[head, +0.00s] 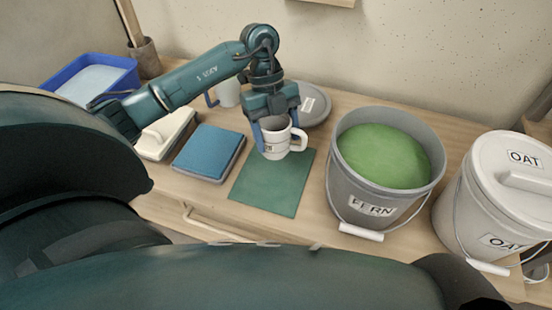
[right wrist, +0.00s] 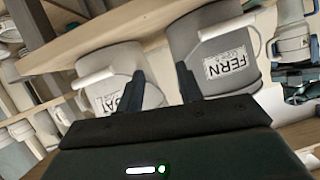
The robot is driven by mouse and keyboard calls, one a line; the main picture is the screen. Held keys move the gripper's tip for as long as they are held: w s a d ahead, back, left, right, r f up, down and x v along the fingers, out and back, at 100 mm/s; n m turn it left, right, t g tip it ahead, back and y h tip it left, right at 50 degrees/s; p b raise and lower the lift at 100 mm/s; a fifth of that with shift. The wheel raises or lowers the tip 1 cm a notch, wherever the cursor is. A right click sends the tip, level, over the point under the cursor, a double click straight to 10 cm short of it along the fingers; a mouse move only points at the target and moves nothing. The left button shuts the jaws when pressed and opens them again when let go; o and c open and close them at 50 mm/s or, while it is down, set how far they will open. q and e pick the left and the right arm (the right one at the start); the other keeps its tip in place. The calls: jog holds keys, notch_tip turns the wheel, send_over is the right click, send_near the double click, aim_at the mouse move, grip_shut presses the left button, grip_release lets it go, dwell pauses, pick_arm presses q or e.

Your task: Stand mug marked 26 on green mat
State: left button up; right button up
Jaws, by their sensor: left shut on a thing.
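A white mug (head: 275,146) with its handle to the right is held by my left gripper (head: 275,122) over the back part of the green mat (head: 268,191). The mug looks upright. Its dark mark is partly hidden by a finger, so I cannot read the whole number. I cannot tell whether its base touches the mat. The front of the mat is bare. My right gripper (right wrist: 160,72) shows in the right wrist view with its fingers apart and nothing between them.
The open FERN bucket (head: 345,185) of green glaze stands right of the mat, with the lidded OAT bucket (head: 465,205) beyond. A blue pad (head: 208,150) lies left. A grey lid (head: 318,108) and another pale mug (head: 229,95) are behind. A blue tray (head: 125,75) is back left.

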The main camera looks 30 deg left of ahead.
aim_at(277, 158)
pick_arm(q)
notch_tip(277, 158, down, 8)
jog(key=shift+r+b, duration=0.15)
jog(key=shift+b, duration=0.3)
jog(key=shift+f, duration=0.35)
pick_arm(e)
jog(key=shift+s+r, duration=0.15)
jog(key=shift+r, duration=0.15)
pick_arm(q)
jog(key=shift+f, duration=0.1)
pick_arm(e)
jog(key=shift+t, duration=0.3)
pick_arm(q)
jog(key=o, duration=1.2)
pick_arm(e)
jog(key=shift+f, duration=0.2)
